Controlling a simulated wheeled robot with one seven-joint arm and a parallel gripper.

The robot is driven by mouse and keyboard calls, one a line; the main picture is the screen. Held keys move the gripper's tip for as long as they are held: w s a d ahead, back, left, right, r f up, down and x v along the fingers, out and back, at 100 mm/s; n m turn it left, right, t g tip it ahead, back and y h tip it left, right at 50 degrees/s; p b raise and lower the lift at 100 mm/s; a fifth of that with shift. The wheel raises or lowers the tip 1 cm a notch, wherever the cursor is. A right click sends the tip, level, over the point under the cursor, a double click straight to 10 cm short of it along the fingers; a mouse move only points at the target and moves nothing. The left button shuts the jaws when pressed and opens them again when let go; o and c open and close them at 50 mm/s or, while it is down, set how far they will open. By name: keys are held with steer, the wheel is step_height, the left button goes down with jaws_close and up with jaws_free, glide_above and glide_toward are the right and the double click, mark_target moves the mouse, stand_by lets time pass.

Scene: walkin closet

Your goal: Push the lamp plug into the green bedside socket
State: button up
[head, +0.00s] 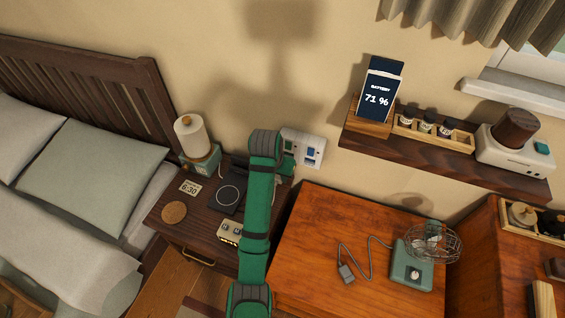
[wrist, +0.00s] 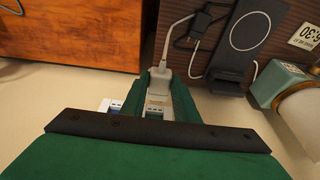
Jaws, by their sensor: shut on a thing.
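In the head view my green arm reaches over the nightstand to a white socket panel (head: 315,140) on the wall. A blue socket (head: 310,153) shows on it. A green patch beside my arm may be the green socket or part of my gripper. In the wrist view my gripper (wrist: 159,88) is shut on a pale grey plug (wrist: 158,74), its cord running up the picture. The panel (wrist: 104,105) shows partly behind the fingers. I cannot tell whether the plug touches a socket. The lamp (head: 192,138) stands on the nightstand; its teal base (wrist: 282,82) shows in the wrist view.
The nightstand (head: 168,237) holds a black charging pad (head: 229,194), a clock card and a coaster.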

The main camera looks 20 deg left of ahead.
steer(key=shift+w+r, duration=0.1)
steer(key=shift+w, duration=2.4)
steer(key=shift+w, duration=1.35)
stand_by(2.1)
steer(key=o, duration=1.2)
steer(key=shift+o, duration=0.2)
steer(key=v, duration=1)
steer(key=shift+r, duration=0.35)
steer(key=shift+s+d, duration=0.1)
steer(key=shift+s, duration=0.05)
